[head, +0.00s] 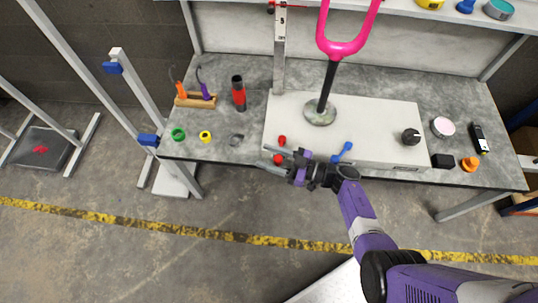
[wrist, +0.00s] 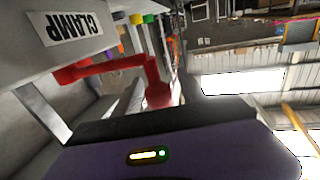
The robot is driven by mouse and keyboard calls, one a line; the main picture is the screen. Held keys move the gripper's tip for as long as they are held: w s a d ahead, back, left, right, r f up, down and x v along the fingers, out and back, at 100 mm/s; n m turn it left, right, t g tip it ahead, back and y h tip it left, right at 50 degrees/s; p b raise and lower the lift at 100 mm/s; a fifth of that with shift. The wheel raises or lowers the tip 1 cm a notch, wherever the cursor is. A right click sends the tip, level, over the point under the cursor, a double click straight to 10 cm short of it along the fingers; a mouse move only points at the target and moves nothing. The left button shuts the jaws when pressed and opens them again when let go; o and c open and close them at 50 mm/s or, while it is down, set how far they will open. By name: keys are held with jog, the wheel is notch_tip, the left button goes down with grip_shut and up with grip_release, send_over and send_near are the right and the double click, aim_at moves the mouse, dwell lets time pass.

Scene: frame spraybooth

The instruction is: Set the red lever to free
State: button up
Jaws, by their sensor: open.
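The red lever shows in the head view as a red knob (head: 282,141) at the front left of the white box (head: 390,118), and another red bit appears just below, between my gripper's fingers. In the wrist view the red lever (wrist: 98,68) is a bent arm with a round pivot, beside a plate labelled CLAMP (wrist: 70,29). No "free" mark is readable. My gripper (head: 272,160) is open at the box's front left edge, its fingers beside the lever. The fingers hide part of the lever, and I cannot tell whether they touch it.
A blue lever (head: 342,152) sits on the box front, right of my gripper. A black knob (head: 411,136) is further right. A pink frame (head: 345,46) stands on a post above the box. A red-black bottle (head: 239,93) and small rings are left on the bench (head: 215,146).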

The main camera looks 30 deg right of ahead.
jog(key=shift+r, duration=0.15)
notch_tip(320, 180, up, 20)
jog(key=p, duration=0.5)
jog(key=shift+c, duration=0.4)
